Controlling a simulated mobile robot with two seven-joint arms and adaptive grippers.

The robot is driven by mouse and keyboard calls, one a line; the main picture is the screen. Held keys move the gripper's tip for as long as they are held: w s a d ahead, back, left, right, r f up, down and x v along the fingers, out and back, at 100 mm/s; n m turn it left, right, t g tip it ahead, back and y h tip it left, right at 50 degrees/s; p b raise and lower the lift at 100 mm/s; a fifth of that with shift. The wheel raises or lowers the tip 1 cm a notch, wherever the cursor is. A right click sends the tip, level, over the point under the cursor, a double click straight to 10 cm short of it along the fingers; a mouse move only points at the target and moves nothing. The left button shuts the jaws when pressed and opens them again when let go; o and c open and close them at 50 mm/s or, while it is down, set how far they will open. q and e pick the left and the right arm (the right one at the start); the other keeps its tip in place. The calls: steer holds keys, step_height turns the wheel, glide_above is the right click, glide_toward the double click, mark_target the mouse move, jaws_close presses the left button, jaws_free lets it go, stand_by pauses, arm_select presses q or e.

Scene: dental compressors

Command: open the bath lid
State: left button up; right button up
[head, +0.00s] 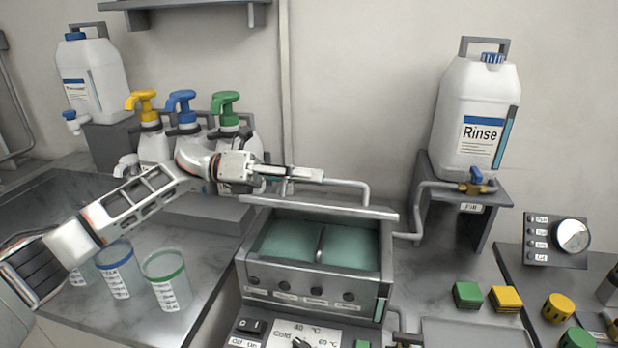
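The bath (315,280) stands in the middle of the counter, with two compartments of green liquid showing, split by a divider. Its grey lid (330,207) is raised at the back edge, seen nearly edge-on, so the bath is open from above. A pipe-like handle (366,194) sticks up from the lid. My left gripper (318,175) reaches in from the left above the lid, with its fingers at the left part of the handle. Whether they grip it or only touch it I cannot tell. My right gripper is not in view.
Pump bottles (228,115) stand behind my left arm, and labelled cups (168,280) stand below it. A Rinse canister (478,115) sits on a stand (470,195) with a tap at the right. Green and yellow blocks (506,299) lie at the lower right.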

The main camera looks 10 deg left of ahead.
arm_select(q)
steer(key=a, duration=1.2)
stand_by(0.6)
